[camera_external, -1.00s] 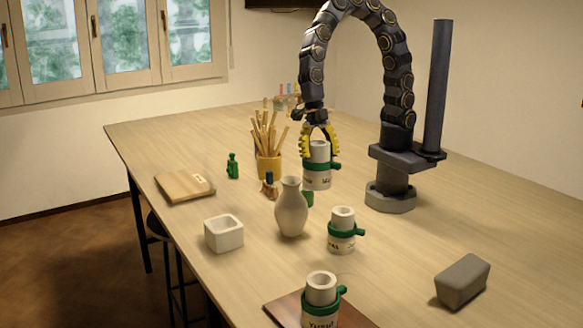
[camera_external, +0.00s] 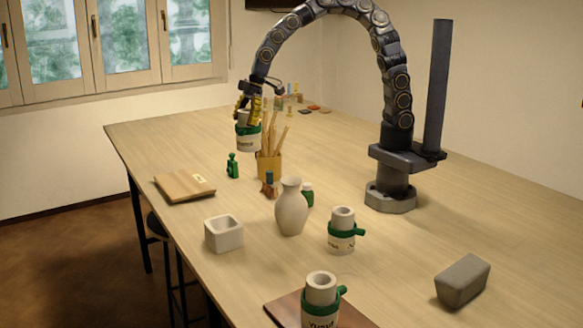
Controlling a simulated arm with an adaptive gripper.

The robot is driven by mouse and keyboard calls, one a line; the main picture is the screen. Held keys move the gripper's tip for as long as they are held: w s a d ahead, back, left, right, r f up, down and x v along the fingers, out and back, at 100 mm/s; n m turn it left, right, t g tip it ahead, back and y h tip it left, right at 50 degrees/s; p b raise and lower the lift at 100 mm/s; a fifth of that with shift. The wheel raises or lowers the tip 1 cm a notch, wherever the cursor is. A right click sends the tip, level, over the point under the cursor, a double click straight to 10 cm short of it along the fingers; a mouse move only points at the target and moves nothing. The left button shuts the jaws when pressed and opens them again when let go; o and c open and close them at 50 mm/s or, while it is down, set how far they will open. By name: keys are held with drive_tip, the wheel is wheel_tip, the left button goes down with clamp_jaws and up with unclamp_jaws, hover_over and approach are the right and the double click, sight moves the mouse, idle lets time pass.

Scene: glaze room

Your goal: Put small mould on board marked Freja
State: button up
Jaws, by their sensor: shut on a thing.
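My gripper (camera_external: 249,107), with yellow fingers, is shut on a white mould (camera_external: 249,138) with a green band. It holds the mould upright in the air, in front of and above the brush pot. The lettering on it is too small to read. A light wooden board (camera_external: 180,187) with a small pale tag lies flat at the left; I cannot read the tag. A second banded mould (camera_external: 341,240) stands on the table right of the vase. A third mould (camera_external: 320,291) stands on a dark board (camera_external: 281,309) at the front.
A cream vase (camera_external: 291,211), a white square pot (camera_external: 223,234), a small green bottle (camera_external: 233,166) and a yellow pot of brushes (camera_external: 269,169) stand around the middle. A grey block (camera_external: 463,280) lies at the right. The light board's top is bare apart from its tag.

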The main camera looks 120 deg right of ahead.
drive_tip(key=s+d+m+g+h, duration=0.1)
drive_tip(key=s+d+m+h, duration=0.2)
drive_tip(key=d+m, duration=0.9)
drive_tip(key=shift+w+d+f+n, duration=0.6)
drive_tip(key=shift+w+d+f, duration=1.4)
drive_tip(key=shift+f, duration=0.9)
drive_tip(key=shift+w+d+f+n, duration=0.6)
drive_tip(key=shift+w+d+f, duration=0.85)
drive_tip(key=shift+d+f, duration=1.2)
drive_tip(key=shift+w+d+f+n, duration=0.6)
drive_tip(key=shift+w+d+f, duration=1.25)
drive_tip(key=shift+f, duration=1.3)
drive_tip(key=shift+s, duration=0.1)
drive_tip(key=o, duration=1.2)
drive_tip(key=shift+f, duration=0.1)
drive_tip(key=shift+c, duration=0.2)
